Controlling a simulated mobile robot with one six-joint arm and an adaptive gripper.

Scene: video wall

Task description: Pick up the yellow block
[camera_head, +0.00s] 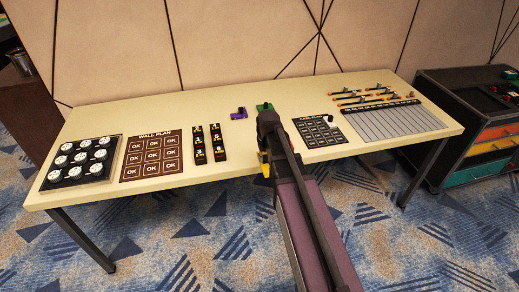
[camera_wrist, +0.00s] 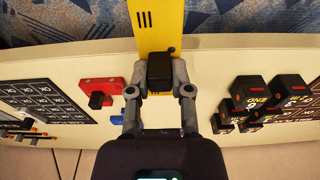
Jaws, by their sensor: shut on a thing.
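The yellow block (camera_wrist: 157,30) is a flat yellow piece with three dark stripes and a black knob (camera_wrist: 160,70). In the wrist view it looks large and close, reaching past the table edge over the carpet. My gripper (camera_wrist: 159,88) has its two grey fingers on either side of the black knob, shut on it. In the head view, a small part of the yellow block (camera_head: 264,157) shows beside my arm near the table's front edge; my arm hides the rest. I cannot tell its exact height over the table.
On the table (camera_head: 95,122), a green block (camera_head: 264,106) and a purple block (camera_head: 239,113) lie behind my gripper. Black numbered blocks (camera_head: 208,143) stand left, beside a brown wall-plan board (camera_head: 152,155). A red block (camera_wrist: 100,92) shows in the wrist view. A dark board (camera_head: 319,132) lies right.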

